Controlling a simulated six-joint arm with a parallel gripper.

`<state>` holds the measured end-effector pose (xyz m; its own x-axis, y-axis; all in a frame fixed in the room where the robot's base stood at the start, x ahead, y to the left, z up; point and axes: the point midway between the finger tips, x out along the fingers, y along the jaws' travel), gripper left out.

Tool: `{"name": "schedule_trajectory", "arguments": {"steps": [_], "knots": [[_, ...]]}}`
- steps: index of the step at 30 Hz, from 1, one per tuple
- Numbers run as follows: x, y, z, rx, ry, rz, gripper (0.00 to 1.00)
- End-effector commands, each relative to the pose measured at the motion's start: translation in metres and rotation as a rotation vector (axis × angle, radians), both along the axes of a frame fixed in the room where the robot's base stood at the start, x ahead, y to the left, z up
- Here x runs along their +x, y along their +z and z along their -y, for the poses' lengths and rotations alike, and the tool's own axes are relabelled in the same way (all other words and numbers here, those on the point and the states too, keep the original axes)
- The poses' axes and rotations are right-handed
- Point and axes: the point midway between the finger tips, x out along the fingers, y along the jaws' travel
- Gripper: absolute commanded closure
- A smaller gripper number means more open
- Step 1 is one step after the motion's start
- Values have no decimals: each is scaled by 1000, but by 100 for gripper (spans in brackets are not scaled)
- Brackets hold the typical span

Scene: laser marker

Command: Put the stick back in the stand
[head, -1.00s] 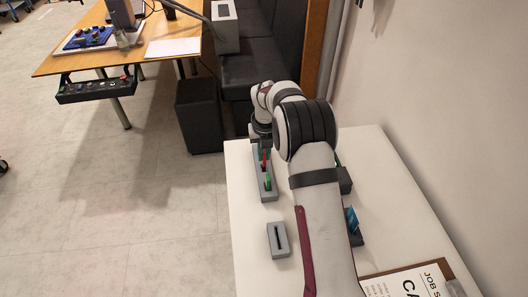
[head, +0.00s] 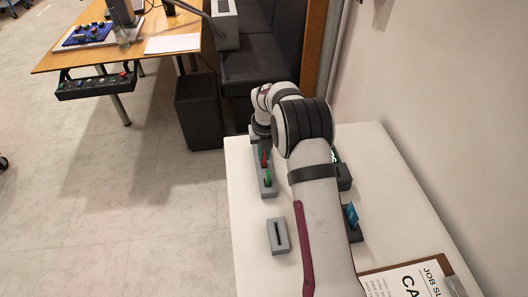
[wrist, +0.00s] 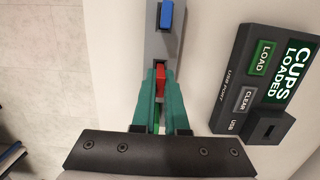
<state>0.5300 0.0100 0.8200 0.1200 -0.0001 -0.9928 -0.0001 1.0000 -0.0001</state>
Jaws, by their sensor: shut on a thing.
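A narrow grey stand (head: 268,194) lies along the left edge of the white table. It also shows in the wrist view (wrist: 163,46), with a blue stick (wrist: 166,15) standing in its far end. A red stick (wrist: 160,80) is between the green fingertips of my gripper (wrist: 160,75), which is shut on it, over the stand's row. I cannot tell how deep the red stick sits. A green stick (head: 268,178) is at the near end of the stand, partly visible between my fingers.
A black device (wrist: 255,85) with LOAD and CLEAR buttons and a "CUPS LOADED" screen is right of the stand. A grey slotted block (head: 278,236), a blue card (head: 351,215) in a dark holder and a clipboard (head: 410,280) are nearer. A wall borders the right.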

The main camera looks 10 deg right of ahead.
Motion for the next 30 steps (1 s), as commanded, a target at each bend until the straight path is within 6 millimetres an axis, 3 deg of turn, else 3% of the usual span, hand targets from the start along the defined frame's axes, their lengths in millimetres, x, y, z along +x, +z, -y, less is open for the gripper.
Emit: {"name": "schedule_trajectory", "arguments": {"steps": [21,22,27,30], "knots": [[0,-10,0,0,0,1,100],[0,-10,0,0,0,1,84],[0,-10,0,0,0,1,54],[0,-10,0,0,0,1,54]]}}
